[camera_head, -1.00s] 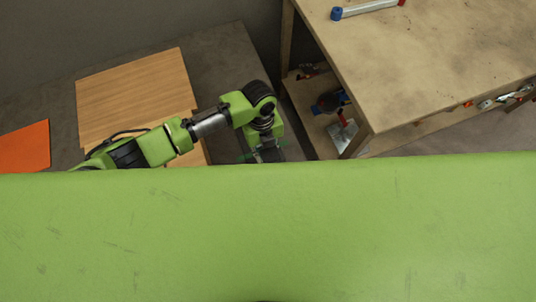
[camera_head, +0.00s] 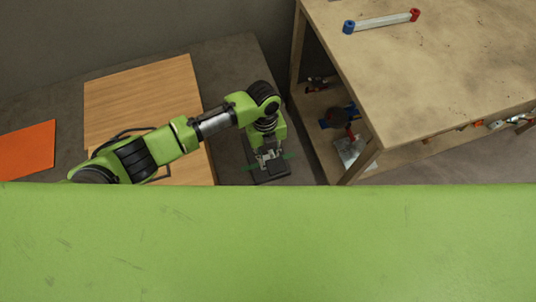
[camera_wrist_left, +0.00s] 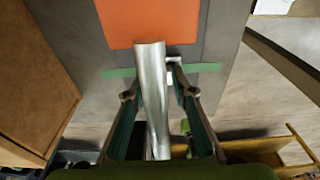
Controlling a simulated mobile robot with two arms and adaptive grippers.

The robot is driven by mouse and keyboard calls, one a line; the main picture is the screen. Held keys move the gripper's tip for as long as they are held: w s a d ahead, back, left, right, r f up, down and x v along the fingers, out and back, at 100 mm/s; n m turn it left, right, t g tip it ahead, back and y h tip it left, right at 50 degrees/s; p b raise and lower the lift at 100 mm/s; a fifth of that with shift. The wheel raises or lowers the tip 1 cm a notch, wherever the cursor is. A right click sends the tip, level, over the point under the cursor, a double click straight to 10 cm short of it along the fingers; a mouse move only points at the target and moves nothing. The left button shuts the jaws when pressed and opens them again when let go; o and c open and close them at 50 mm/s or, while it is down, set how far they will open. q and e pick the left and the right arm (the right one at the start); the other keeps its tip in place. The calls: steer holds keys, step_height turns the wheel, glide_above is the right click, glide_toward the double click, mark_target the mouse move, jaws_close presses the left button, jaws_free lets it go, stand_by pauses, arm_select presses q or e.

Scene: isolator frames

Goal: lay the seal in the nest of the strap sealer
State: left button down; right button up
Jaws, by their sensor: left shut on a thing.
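My left gripper (camera_head: 268,157) points down over a dark block (camera_head: 272,176) on the grey bench, which looks like the strap sealer. I cannot tell whether gripper and block touch. The green band (camera_wrist_left: 112,72) also shows there on both sides. The nest is hidden from both views. My right gripper is out of view.
A wooden board (camera_head: 140,90) lies left of the gripper, with an orange sheet (camera_head: 27,150) farther left. Another orange surface (camera_wrist_left: 150,20) shows in the wrist view. A wooden workbench (camera_head: 440,70) stands right, across a gap. A green surface (camera_head: 270,245) blocks the foreground.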

arm_select(q)
steer(key=c, duration=1.6)
jaws_free()
steer(key=shift+s+f, duration=0.1)
steer(key=shift+f, duration=0.05)
steer(key=r, duration=0.4)
steer(key=w+r, duration=0.1)
steer(key=r, duration=0.7)
steer(key=shift+w+a, duration=0.25)
steer(key=shift+w, duration=0.15)
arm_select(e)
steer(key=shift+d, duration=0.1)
